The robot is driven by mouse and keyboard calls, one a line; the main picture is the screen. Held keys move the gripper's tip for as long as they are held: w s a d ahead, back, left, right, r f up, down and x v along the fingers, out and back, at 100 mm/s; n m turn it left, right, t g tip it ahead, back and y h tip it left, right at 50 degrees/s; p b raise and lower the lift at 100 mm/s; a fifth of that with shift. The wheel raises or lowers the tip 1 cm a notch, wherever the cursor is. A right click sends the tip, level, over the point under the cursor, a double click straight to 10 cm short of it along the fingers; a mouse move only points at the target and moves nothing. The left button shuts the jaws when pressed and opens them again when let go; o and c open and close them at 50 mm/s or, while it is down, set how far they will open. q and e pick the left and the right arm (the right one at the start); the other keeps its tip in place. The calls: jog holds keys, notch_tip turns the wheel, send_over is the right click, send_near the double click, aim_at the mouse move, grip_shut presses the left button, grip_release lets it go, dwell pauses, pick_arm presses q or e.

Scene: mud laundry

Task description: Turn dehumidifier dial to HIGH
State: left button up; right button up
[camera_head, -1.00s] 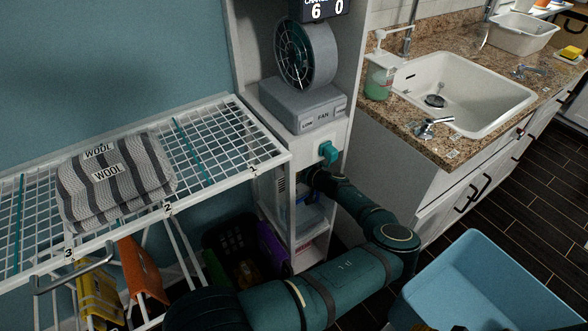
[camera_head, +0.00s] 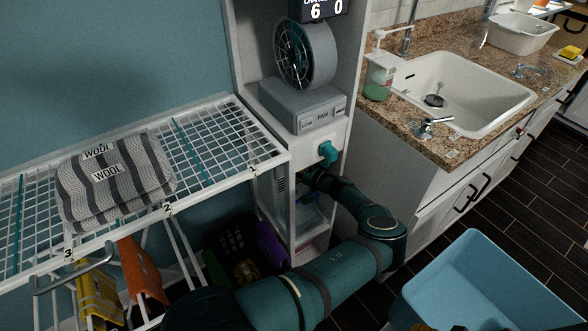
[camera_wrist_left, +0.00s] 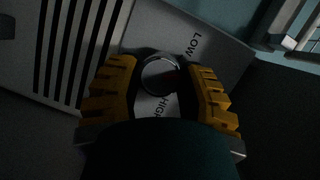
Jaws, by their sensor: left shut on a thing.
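The dehumidifier's grey front panel (camera_wrist_left: 155,28) fills much of the left wrist view, with dark vent slots at its left. Its round dial (camera_wrist_left: 160,72) sits between the two yellow ridged fingers of my left gripper (camera_wrist_left: 163,82), which is shut on it. The label LOW (camera_wrist_left: 193,43) shows above and right of the dial, and HIGH (camera_wrist_left: 163,106) just below it. I cannot tell where the dial points. In the head view the dehumidifier (camera_head: 281,187) shows partly inside the white cabinet; my left wrist hides the dial. My right gripper is not in view.
A teal knob (camera_head: 327,152) sticks out just above my left wrist. A grey fan (camera_head: 304,62) stands above it. A wire rack (camera_head: 215,150) with striped wool is at left. A blue bin (camera_head: 465,285) and the sink counter (camera_head: 425,140) are at right.

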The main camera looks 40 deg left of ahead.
pick_arm(q)
jog(key=shift+a+m+t+y, duration=0.1)
jog(key=shift+m+t+y, duration=0.6)
jog(key=shift+m, duration=2.45)
jog(key=shift+d+m+t+y, duration=0.1)
jog(key=shift+m+t+y, duration=0.65)
jog(key=shift+m, duration=2.35)
jog(key=shift+a+m+t+y, duration=0.2)
jog(key=shift+m+y, duration=0.95)
jog(key=shift+m, duration=2)
jog(key=shift+d, duration=0.1)
jog(key=o, duration=1.2)
jog(key=shift+f, duration=0.1)
jog(key=shift+d, duration=0.1)
